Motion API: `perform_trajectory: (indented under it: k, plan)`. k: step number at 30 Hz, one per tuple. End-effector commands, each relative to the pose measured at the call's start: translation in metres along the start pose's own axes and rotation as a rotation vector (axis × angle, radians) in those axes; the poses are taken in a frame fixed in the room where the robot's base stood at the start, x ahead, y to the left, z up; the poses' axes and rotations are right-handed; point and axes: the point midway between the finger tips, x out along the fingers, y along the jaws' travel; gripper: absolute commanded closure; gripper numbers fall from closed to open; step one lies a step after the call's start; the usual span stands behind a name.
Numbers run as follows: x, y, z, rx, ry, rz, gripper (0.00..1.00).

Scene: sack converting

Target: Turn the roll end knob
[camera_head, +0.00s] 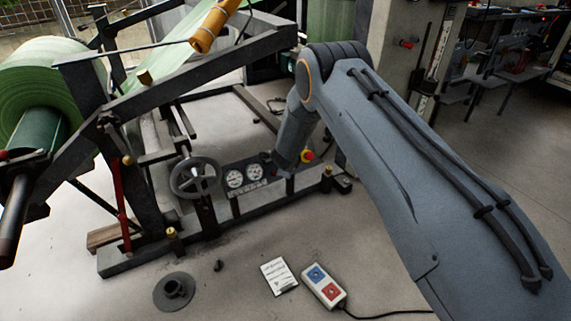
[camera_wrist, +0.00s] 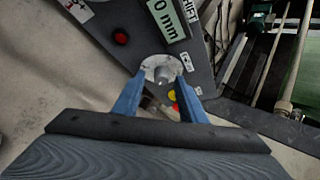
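In the wrist view, a small grey knob (camera_wrist: 162,75) sits on a pale round dial on a dark panel (camera_wrist: 105,22). The panel carries a "SHIFT" label and a display (camera_wrist: 168,18) reading "0 mm", partly cut off. My gripper (camera_wrist: 160,78) has its two blue fingers apart, one on each side of the knob, with their tips near the dial's edges. I see gaps between the fingers and the small knob. In the head view my wrist points down beside the gauge panel (camera_head: 238,188); the fingertips and this knob are hidden there.
A red button (camera_wrist: 121,37) sits left of the knob; a yellow-and-red button (camera_wrist: 173,96) lies just below it. In the head view, a handwheel (camera_head: 195,177) and a large green roll (camera_head: 40,80) are left. A red-and-blue pendant (camera_head: 323,286) and card (camera_head: 279,276) lie on the floor.

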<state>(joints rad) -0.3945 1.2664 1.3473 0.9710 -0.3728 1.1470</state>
Motion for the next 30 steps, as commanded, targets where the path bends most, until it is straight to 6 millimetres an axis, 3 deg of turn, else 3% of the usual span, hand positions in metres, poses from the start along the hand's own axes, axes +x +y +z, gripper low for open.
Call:
perform_trajectory:
  k: [5, 16, 30]
  plan:
    - [-0.014, -0.001, 0.000, 0.000, 0.000, 0.000, 0.62]
    - [-0.070, 0.001, 0.001, -0.002, 0.000, 0.001, 0.62]
    - [-0.079, 0.002, 0.000, 0.000, 0.000, 0.000, 0.62]
